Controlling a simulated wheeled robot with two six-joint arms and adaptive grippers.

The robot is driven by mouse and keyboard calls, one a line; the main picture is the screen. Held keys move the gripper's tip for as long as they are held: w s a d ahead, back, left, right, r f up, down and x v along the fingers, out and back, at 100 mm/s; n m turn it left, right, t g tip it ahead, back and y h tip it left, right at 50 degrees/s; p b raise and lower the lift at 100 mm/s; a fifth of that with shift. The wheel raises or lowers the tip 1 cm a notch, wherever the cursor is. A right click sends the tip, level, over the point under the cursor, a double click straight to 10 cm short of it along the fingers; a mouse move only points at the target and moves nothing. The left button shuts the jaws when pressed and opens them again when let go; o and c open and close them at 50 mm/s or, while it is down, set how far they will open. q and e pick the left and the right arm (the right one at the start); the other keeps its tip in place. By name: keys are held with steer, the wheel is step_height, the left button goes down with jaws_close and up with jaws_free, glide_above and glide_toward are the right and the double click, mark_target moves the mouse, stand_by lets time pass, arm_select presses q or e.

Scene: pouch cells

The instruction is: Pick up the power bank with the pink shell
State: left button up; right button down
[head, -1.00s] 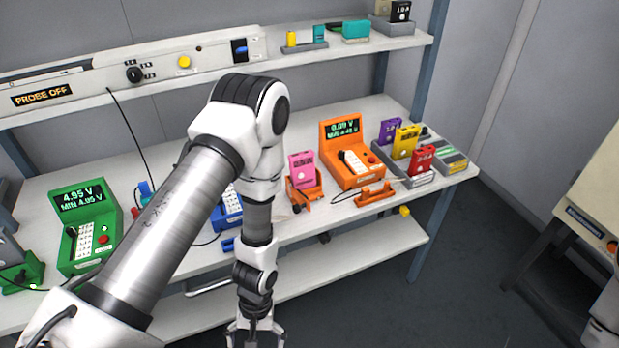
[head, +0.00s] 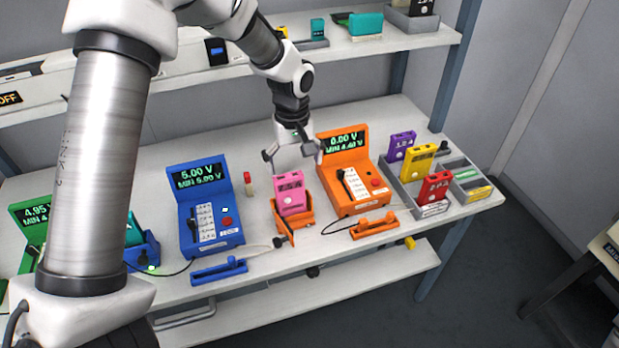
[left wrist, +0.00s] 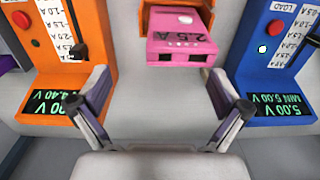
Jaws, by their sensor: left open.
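The power bank with the pink shell (head: 290,193) stands upright in an orange cradle (head: 304,218) on the bench, between the blue and orange testers. In the left wrist view the pink power bank (left wrist: 180,40) lies at the top middle, marked 2.5A. My left gripper (head: 292,153) is open and empty, above and a little behind the pink power bank. In the left wrist view the fingertips (left wrist: 158,93) are spread wide, with bare bench between them and the power bank beyond. My right gripper is not in view.
The blue tester (head: 205,208) is to the left and the orange tester (head: 350,180) close on the right. Purple (head: 401,145), yellow (head: 417,162) and red (head: 435,187) power banks stand in a grey tray further right. A shelf (head: 380,44) runs above the bench's back.

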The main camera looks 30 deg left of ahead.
mark_target(289, 183)
arm_select(q)
steer(key=s, duration=0.1)
steer(key=s+f, duration=0.1)
steer(key=s, duration=0.1)
steer(key=s+p, duration=0.1)
steer(key=shift+s+d+f, duration=0.15)
steer(key=shift+s+f, duration=0.1)
steer(key=shift+s, duration=0.15)
steer(key=shift+s+d+f, duration=0.1)
steer(key=shift+f, duration=0.7)
steer(key=w+f, duration=0.2)
steer(key=f, duration=0.1)
steer(key=shift+w, duration=0.3)
steer(key=shift+s+r, duration=0.2)
steer(key=shift+s, duration=0.05)
steer(key=shift+c, duration=0.4)
steer(key=shift+s+r, duration=0.2)
steer(key=shift+s, duration=0.1)
steer(key=c, duration=0.6)
steer(key=shift+s+r, duration=0.1)
steer(key=shift+s, duration=0.05)
steer(key=c, duration=0.5)
steer(key=shift+w, duration=0.2)
steer(key=shift+c, duration=0.4)
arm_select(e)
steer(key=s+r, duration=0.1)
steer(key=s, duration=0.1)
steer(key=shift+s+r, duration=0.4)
